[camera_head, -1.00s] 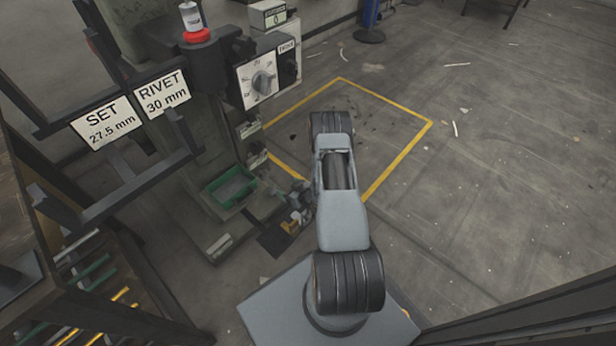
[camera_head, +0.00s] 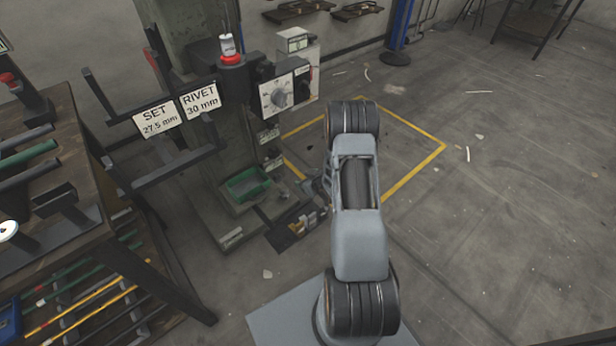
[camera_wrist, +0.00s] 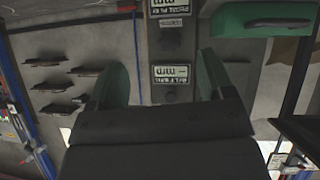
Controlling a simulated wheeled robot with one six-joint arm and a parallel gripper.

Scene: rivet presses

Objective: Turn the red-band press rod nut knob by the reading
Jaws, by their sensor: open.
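A grey press column (camera_head: 185,40) stands left of centre in the head view. At its front is a white cylinder (camera_head: 226,42) above a red band (camera_head: 231,59). Two signs beside it read SET 27.5 mm (camera_head: 157,118) and RIVET 30 mm (camera_head: 200,101). I cannot clearly pick out the rod nut knob. My gripper (camera_wrist: 162,85) is open and empty in the wrist view, its green fingers wide apart. Two upside-down label plates (camera_wrist: 171,75) lie beyond and between them.
A dark rack (camera_head: 75,100) with coloured rods fills the left. A green tray (camera_head: 247,184) sits low at the press base. A yellow-lined floor square (camera_head: 420,165) lies right of the press, and the floor farther right is mostly clear. Another red-topped fixture (camera_head: 10,80) shows far left.

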